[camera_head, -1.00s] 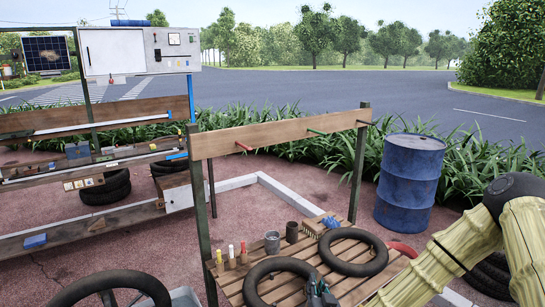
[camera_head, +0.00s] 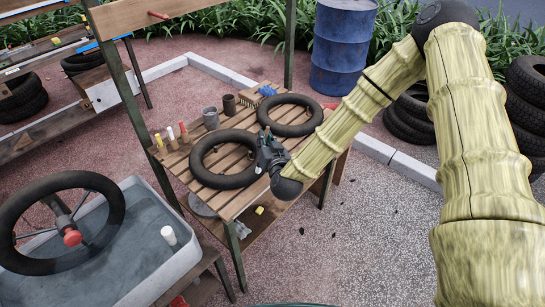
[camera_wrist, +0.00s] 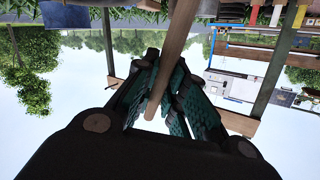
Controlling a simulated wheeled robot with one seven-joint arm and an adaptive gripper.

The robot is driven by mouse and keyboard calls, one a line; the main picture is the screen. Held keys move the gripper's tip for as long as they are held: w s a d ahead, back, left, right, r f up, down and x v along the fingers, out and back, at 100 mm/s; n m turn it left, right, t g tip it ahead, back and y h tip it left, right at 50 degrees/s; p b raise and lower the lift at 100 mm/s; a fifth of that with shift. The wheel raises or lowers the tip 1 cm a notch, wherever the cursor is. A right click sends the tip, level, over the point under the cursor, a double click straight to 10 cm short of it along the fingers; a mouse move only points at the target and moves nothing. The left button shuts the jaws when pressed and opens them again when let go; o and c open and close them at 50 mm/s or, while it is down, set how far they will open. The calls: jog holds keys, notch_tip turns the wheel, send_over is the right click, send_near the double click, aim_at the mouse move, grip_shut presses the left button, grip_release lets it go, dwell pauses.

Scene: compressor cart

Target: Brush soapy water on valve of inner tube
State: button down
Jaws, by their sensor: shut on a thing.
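My gripper (camera_head: 267,151) is shut on a light wooden handle (camera_wrist: 179,38). The handle passes between the fingertips in the wrist view (camera_wrist: 160,95); its working end is out of that view. In the head view the gripper is at the right edge of the nearer black inner tube (camera_head: 208,180), which lies on the slatted wooden table (camera_head: 185,174). A second black inner tube (camera_head: 313,126) lies behind it to the right. I cannot make out a valve on either tube. A grey metal cup (camera_head: 210,119) and a dark brown cup (camera_head: 229,105) stand behind the tubes.
A blue brush-like item (camera_head: 267,90) lies at the back. A water-filled tub (camera_head: 130,277) with a wheel (camera_head: 122,205) stands at left; a blue barrel (camera_head: 341,50) stands behind. Posts (camera_head: 121,85) rise beside the table.

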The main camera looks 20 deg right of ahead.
jog(key=w+a+r+p, duration=0.1)
jog(key=w+r, duration=0.7)
jog(key=w, duration=0.3)
notch_tip(320, 180, down, 6)
jog(key=b, duration=0.3)
jog(key=shift+s+a, duration=0.2)
dwell(0.4)
jog(key=shift+w+d+b, duration=0.15)
jog(key=shift+d+b, duration=0.05)
jog(key=shift+b, duration=0.15)
jog(key=shift+s+a, duration=0.3)
jog(key=shift+a, duration=0.15)
jog(key=shift+w+d, duration=0.15)
jog(key=shift+d, duration=0.1)
dwell(0.4)
dwell(0.3)
